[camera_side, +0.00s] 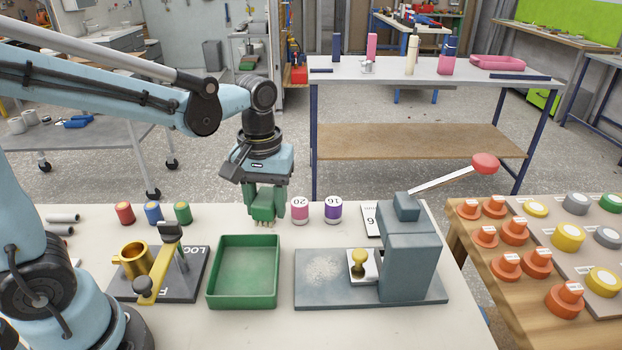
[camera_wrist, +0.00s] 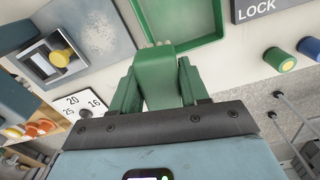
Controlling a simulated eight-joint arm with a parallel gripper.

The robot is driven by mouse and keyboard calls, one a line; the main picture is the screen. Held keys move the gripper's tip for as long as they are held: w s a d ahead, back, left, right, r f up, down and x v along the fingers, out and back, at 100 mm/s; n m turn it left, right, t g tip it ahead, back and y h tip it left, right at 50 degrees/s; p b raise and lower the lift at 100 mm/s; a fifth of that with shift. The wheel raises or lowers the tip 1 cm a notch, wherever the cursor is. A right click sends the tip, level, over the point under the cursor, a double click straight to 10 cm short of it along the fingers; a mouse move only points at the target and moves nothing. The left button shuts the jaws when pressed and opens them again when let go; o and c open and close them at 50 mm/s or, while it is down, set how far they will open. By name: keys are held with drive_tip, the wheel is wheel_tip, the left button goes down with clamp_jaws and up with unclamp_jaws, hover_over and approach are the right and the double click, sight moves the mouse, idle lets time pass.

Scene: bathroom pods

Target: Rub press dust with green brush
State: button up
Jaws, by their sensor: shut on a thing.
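My gripper (camera_side: 264,196) is shut on the green brush (camera_side: 264,209) and holds it upright, bristles down, behind the green tray. In the wrist view the brush (camera_wrist: 158,78) sits between the green fingers of my gripper (camera_wrist: 160,88), its pale bristles past the fingertips. The grey-blue press (camera_side: 408,260) stands to the right on its base plate, with a red-knobbed lever raised to the right. Pale dust (camera_side: 323,269) lies on the left part of this plate, left of the yellow knob (camera_side: 359,258). The brush is apart from the dust. The press also shows in the wrist view (camera_wrist: 110,45).
The empty green tray (camera_side: 243,298) stands left of the press. A lock fixture (camera_side: 185,280) with a brass cup is farther left. Bare table lies in front.

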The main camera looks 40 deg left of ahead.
sight(316, 254)
drive_tip(key=w+d+f+m, duration=0.1)
drive_tip(key=d+m, duration=0.6)
drive_tip(key=d, duration=0.6)
drive_tip(key=shift+w+d+f, duration=0.1)
drive_tip(key=shift+d+f, duration=0.05)
drive_tip(key=shift+f, duration=1.7)
drive_tip(key=shift+w+d+f, duration=0.1)
drive_tip(key=shift+d+f, duration=0.05)
drive_tip(key=shift+f, duration=2.35)
drive_tip(key=shift+w+a+r, duration=0.2)
drive_tip(key=shift+w+a, duration=0.4)
drive_tip(key=shift+c, duration=0.4)
drive_tip(key=shift+w+a+f, duration=0.1)
drive_tip(key=shift+w+a, duration=2.05)
drive_tip(key=shift+a, duration=0.05)
drive_tip(key=shift+s+a, duration=0.25)
drive_tip(key=shift+s+d, duration=0.2)
drive_tip(key=shift+s, duration=0.1)
drive_tip(key=shift+s+d+f, duration=0.1)
drive_tip(key=shift+s+d, duration=2.3)
drive_tip(key=shift+d, duration=0.05)
drive_tip(key=shift+s, duration=0.3)
drive_tip(key=shift+s+a, duration=0.1)
drive_tip(key=shift+a, duration=0.2)
drive_tip(key=shift+w+a, duration=2.7)
drive_tip(key=shift+w, duration=0.05)
wheel_tip(316, 254, up, 8)
drive_tip(key=shift+r, duration=0.2)
